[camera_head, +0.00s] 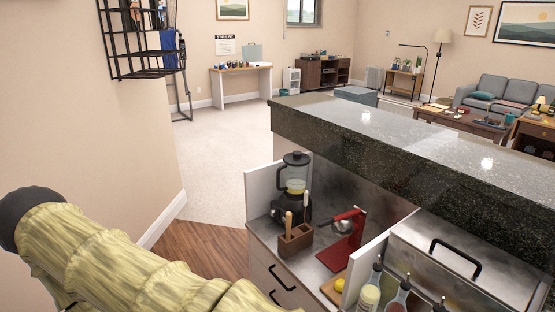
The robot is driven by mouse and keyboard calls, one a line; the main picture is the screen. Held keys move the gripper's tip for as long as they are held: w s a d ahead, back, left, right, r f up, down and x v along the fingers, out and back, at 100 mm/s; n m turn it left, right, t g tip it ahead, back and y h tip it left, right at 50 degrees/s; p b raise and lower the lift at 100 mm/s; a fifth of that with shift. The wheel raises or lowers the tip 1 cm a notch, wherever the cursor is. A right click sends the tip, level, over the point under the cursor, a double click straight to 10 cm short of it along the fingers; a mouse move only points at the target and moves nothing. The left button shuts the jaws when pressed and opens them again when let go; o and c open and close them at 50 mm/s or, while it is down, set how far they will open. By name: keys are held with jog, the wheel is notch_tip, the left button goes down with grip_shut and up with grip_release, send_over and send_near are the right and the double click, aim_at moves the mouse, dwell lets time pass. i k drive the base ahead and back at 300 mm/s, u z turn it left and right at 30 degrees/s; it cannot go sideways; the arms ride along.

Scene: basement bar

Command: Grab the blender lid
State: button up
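The jar holds something yellowish, and the base is black. The lower part of the blender is partly hidden by a wooden holder with utensils (295,239). My gripper is not in view, so its state does not show.
A red stand-like device (347,240) stands right of the holder. Several bottles (369,297) and a lemon-yellow item (339,285) are nearer. A raised dark stone bar top (400,150) overhangs behind. Open wood floor (205,248) lies left of the drawers.

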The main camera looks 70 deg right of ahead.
aim_at(296, 157)
jog(key=k, duration=0.5)
jog(key=z, duration=1.35)
jog(key=i, duration=0.15)
